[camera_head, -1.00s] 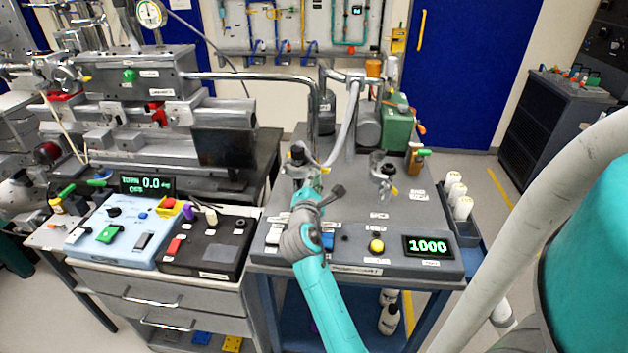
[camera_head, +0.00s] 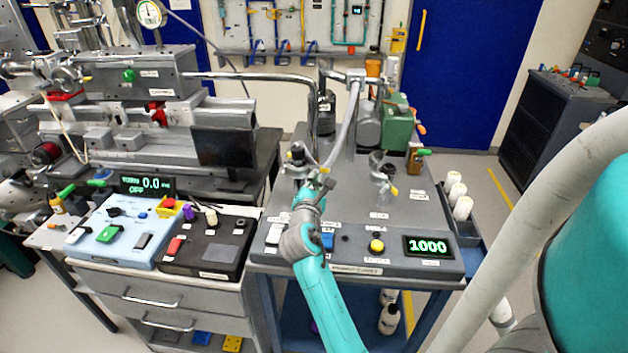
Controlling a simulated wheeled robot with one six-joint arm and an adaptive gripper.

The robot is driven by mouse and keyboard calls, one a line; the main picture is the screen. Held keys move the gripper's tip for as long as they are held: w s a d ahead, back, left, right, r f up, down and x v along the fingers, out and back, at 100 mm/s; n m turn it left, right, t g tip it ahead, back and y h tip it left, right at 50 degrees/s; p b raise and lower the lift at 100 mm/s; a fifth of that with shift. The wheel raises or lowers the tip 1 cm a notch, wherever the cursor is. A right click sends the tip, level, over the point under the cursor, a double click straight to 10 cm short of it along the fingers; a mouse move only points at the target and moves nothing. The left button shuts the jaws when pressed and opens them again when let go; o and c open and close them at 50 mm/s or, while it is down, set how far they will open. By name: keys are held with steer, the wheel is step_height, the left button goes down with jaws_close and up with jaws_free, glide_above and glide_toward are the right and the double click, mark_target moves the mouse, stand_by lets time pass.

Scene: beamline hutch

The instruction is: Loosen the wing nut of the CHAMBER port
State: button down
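Two ports stand on the grey pump cart top (camera_head: 400,215). The left port (camera_head: 297,158) has a dark upper part, and a grey hose (camera_head: 347,125) comes down close to it. A small yellow piece (camera_head: 325,170), perhaps its wing nut, shows at its right side. The right port (camera_head: 379,163) has a similar yellow piece (camera_head: 394,191) at its lower right. The port labels are too small to read, so I cannot tell which is CHAMBER. My gripper (camera_head: 326,184) is just below and in front of the left yellow piece. Contact and finger opening are unclear.
A front panel on the cart carries a blue switch (camera_head: 328,241), a yellow button (camera_head: 376,246) and a display (camera_head: 428,246) reading 1000. A green-and-grey pump (camera_head: 393,128) stands behind. A blue control box (camera_head: 125,232) is at left. White bottles (camera_head: 462,207) stand at the right edge.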

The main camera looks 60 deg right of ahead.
steer(key=n, duration=0.4)
steer(key=shift+n, duration=0.3)
stand_by(0.3)
steer(key=c, duration=1.6)
jaws_free()
steer(key=shift+c, duration=0.2)
steer(key=v, duration=1.2)
steer(key=shift+f, duration=0.1)
